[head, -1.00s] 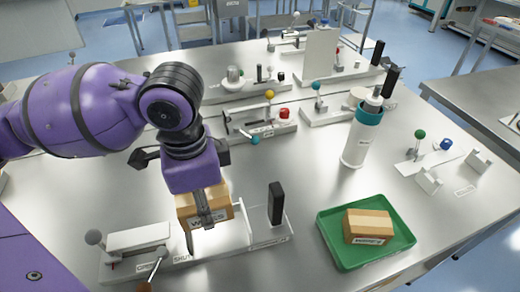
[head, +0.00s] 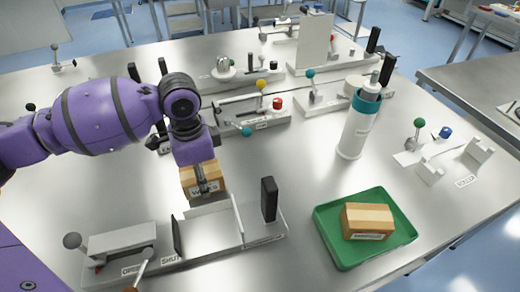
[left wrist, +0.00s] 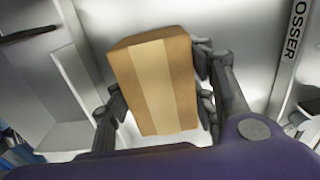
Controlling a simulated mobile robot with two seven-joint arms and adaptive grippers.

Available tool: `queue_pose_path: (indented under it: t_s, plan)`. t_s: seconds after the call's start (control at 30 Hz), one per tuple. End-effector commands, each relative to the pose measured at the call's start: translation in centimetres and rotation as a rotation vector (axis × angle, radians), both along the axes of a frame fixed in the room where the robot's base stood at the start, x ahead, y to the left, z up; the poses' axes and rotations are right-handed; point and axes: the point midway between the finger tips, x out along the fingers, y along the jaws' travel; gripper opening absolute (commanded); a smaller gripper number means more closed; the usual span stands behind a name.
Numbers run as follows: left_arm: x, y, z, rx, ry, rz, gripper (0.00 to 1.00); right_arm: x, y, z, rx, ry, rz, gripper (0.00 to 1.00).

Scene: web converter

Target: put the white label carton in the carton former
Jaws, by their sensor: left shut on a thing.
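The label's word is too small to read surely. The left wrist view shows the carton (left wrist: 155,85) between the two fingers, slightly tilted. The gripper holds it above and just behind a fixture (head: 213,232) with upright pale plates, a black post and labels reading OPEN and SHUT; this appears to be the carton former. Its bay looks empty. My right gripper is not in view.
A green tray (head: 330,250) holds another tan carton (head: 367,221) at the front right. A white bottle with a teal collar (head: 358,130) stands behind it. Several fixtures with coloured knobs, one yellow (head: 261,85), line the back. Steel table between tray and bottle is clear.

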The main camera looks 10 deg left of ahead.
Motion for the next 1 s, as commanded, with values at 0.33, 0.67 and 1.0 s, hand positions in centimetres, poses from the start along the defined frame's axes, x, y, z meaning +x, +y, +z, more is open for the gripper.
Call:
queue_pose_path:
  t_s: [0.33,0.67,1.0]
  plan:
    - [-0.12,0.01,-1.73,0.000,0.001,0.001,0.22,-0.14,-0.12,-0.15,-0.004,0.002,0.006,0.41]
    - [-0.14,0.01,-2.08,0.000,0.002,0.001,0.69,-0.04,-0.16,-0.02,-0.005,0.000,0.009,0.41]
    - [-0.11,0.03,-1.81,0.000,0.001,0.001,0.69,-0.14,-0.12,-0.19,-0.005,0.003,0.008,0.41]
